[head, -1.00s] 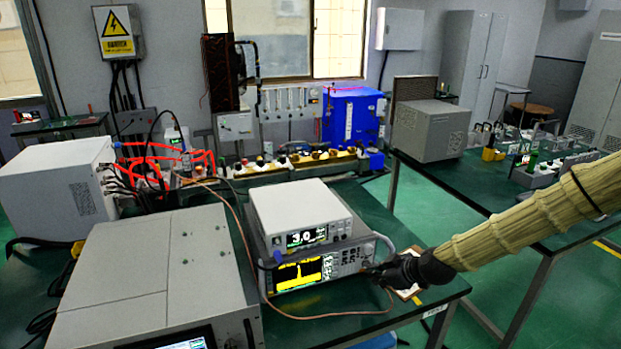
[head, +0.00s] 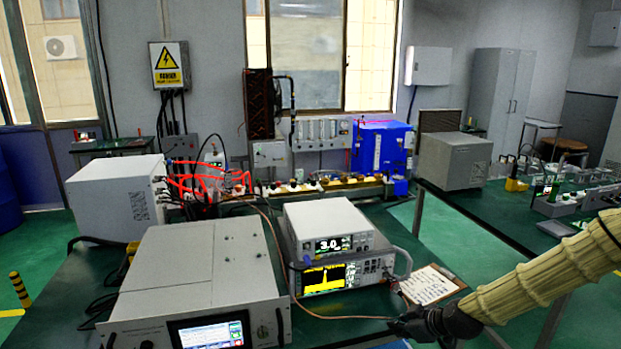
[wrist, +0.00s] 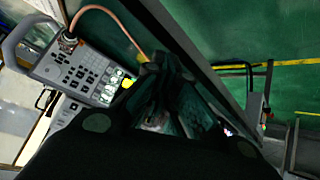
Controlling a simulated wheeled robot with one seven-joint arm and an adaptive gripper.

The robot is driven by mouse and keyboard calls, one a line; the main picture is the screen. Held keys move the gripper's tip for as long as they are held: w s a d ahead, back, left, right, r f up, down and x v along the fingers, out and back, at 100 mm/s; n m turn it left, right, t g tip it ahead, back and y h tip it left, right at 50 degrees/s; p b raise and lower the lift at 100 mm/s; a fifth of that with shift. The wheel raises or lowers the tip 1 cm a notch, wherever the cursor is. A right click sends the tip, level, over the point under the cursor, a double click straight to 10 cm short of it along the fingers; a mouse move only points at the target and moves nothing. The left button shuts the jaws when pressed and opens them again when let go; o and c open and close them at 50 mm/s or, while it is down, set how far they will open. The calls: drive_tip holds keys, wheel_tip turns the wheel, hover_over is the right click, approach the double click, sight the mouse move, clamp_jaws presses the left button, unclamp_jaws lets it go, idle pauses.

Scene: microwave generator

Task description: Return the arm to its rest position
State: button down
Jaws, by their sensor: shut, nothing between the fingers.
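My arm reaches in from the right edge in a ribbed tan sleeve. My black gripper (head: 408,322) is at its end, in front of the stacked instruments and near the front edge of the green bench. It is shut and empty. The wrist view shows the gripper (wrist: 165,78) with its fingers together, close beside the instrument panel. The lower instrument (head: 345,275) has a yellow trace on its screen and a keypad, which also shows in the wrist view (wrist: 80,70). The upper white instrument (head: 330,228) reads 3.0. A copper-coloured cable runs in front of the stack and passes close to the gripper.
A clipboard (head: 428,284) lies just behind the gripper. A large grey unit (head: 190,270) with a lit screen stands at front left, and a white box (head: 118,198) with red cables behind it. Another bench (head: 475,210) stands at right. Green floor (head: 405,210) shows between the benches.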

drive_tip(key=s+a+f+m+g+h, duration=0.1)
drive_tip(key=s+a+f+m+g, duration=0.15)
drive_tip(key=s+f, duration=0.75)
drive_tip(key=s+a+f+m+g+h, duration=0.1)
drive_tip(key=s+f+m+g, duration=0.15)
drive_tip(key=s+f, duration=0.75)
drive_tip(key=s+d+f+m+g+h, duration=0.1)
drive_tip(key=s+f+m, duration=0.1)
drive_tip(key=s, duration=1)
drive_tip(key=s+d+f+m+g+h, duration=0.1)
drive_tip(key=s+f+m+h, duration=0.1)
drive_tip(key=s, duration=1)
drive_tip(key=shift+d+m, duration=0.2)
drive_tip(key=shift+m, duration=0.5)
